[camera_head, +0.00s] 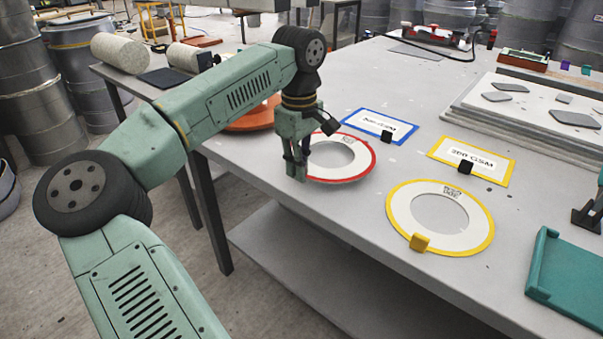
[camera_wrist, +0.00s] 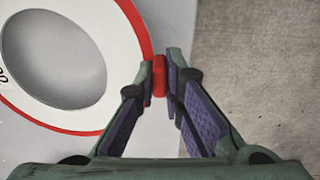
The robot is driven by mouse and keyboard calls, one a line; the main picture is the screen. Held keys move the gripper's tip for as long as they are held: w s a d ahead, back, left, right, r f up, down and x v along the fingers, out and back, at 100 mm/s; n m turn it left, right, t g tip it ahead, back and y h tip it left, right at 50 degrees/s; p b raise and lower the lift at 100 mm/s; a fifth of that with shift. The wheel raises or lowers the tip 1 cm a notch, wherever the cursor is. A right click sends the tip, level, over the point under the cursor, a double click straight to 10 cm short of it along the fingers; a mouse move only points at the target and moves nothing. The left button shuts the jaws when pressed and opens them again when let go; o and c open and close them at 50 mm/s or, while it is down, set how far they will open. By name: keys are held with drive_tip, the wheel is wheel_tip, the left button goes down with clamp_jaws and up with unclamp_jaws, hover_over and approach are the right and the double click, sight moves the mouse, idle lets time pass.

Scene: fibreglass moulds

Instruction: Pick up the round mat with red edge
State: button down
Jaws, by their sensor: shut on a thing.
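The round mat with red edge (camera_head: 362,174) is a flat white ring with a grey open centre. It is on the grey table, near the table's left edge. In the wrist view its red rim (camera_wrist: 146,33) shows at the upper left. My gripper (camera_head: 298,172) points down at the mat's left side. In the wrist view the fingers (camera_wrist: 160,78) are shut on a small red block, the mat's tab (camera_wrist: 160,76), at the rim. I cannot tell whether the mat is clear of the table surface.
A yellow-edged round mat (camera_head: 473,241) with a yellow tab lies to the right. A blue-framed card (camera_head: 361,119) and a yellow-framed card (camera_head: 495,173) lie behind. An orange round thing (camera_head: 250,122) is behind my arm. A teal tray (camera_head: 560,285) is at the right.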

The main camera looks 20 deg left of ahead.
drive_tip(key=shift+r, duration=0.65)
drive_tip(key=s+a+b, duration=0.1)
drive_tip(key=s+a, duration=0.3)
drive_tip(key=s, duration=0.3)
drive_tip(key=s+a+r+b, duration=0.1)
drive_tip(key=s+a+b, duration=0.1)
drive_tip(key=s, duration=0.5)
drive_tip(key=shift+a+r, duration=0.15)
drive_tip(key=shift+a, duration=0.75)
drive_tip(key=shift+w+r, duration=0.1)
